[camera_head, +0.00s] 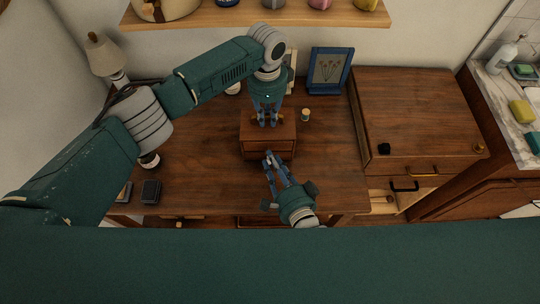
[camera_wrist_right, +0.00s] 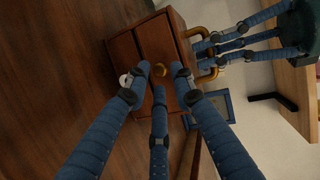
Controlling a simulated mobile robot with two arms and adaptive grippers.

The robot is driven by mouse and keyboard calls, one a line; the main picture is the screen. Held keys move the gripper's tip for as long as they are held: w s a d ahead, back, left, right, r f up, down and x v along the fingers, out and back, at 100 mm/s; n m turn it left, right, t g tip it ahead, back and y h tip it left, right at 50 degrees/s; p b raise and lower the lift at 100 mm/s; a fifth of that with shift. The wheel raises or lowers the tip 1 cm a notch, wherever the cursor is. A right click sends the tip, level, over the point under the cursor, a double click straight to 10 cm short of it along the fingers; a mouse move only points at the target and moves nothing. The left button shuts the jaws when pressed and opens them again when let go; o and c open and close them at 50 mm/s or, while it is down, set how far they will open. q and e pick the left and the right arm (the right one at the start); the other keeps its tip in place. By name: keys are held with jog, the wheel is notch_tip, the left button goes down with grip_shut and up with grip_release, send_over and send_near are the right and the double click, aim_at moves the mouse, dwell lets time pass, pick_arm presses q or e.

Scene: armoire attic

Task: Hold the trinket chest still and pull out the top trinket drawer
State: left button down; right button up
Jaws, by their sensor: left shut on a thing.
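The trinket chest (camera_head: 255,150) is a small brown wooden box standing upright on the desk. My left gripper (camera_head: 267,121) is above it, shut on the brass handle on its top; the handle (camera_wrist_right: 206,74) shows in the right wrist view. That view, turned sideways, shows the chest front with the top trinket drawer (camera_wrist_right: 157,38) and a round brass knob (camera_wrist_right: 139,68). My right gripper (camera_head: 273,158) is in front of the chest. Its fingers are apart on either side of the knob; I cannot tell whether they touch it. The drawer looks closed.
The desk (camera_head: 200,185) has free room left and right of the chest. A small jar (camera_head: 305,115) and a blue picture frame (camera_head: 330,71) stand right of it. A dark box (camera_head: 151,191) lies front left. A wooden cabinet (camera_head: 420,110) with an open drawer is at right.

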jog(key=shift+x, duration=1.25)
grip_shut()
jog(key=s, duration=0.8)
jog(key=shift+s, duration=0.2)
pick_arm(q)
jog(key=shift+w, duration=0.1)
